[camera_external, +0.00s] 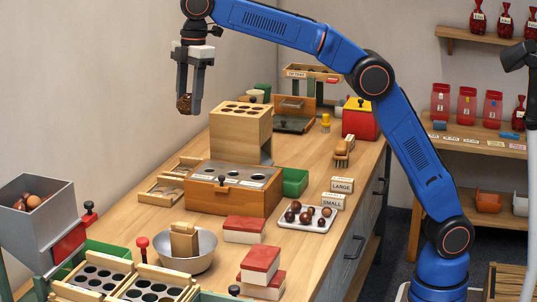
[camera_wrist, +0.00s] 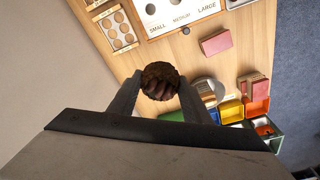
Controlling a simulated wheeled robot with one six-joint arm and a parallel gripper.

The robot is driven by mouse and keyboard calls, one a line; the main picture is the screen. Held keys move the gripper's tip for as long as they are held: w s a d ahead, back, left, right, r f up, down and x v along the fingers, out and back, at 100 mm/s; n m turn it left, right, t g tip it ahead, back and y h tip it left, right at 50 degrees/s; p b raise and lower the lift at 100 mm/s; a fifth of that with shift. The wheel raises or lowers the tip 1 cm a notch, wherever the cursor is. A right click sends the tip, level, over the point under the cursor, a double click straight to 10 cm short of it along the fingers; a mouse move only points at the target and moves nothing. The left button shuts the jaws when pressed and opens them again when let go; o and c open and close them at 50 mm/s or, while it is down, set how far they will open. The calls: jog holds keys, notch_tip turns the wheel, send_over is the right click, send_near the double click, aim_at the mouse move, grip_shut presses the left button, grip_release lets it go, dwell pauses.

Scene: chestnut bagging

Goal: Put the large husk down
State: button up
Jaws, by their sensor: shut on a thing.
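My gripper (camera_external: 188,105) is raised high at the left, above the back-left part of the bench. It is shut on the large husk (camera_external: 184,103), a dark brown rounded thing between the fingertips. In the wrist view the husk (camera_wrist: 160,81) sits between the two fingers, with a rough brown rim and darker reddish-brown shapes inside. It is clear of the bench, and the fingers hide part of its sides.
Below and right stands a wooden block with holes (camera_external: 241,132), near a sorting box (camera_external: 233,196). A white tray of chestnuts (camera_external: 307,224), a metal bowl (camera_external: 187,260) and red boxes (camera_external: 244,229) occupy the front. Bare wood shows around the tray.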

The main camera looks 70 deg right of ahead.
jog(key=w+d+m, duration=0.1)
jog(key=d+m, duration=0.3)
jog(key=d, duration=1)
jog(key=m+h, duration=0.2)
jog(key=m, duration=0.9)
send_over(286, 155)
jog(key=shift+t, duration=0.3)
jog(key=f, duration=2.8)
jog(key=shift+s+a+f, duration=0.2)
jog(key=shift+s+a, duration=0.05)
jog(key=shift+a, duration=0.05)
jog(key=shift+f, duration=0.15)
jog(key=o, duration=1.1)
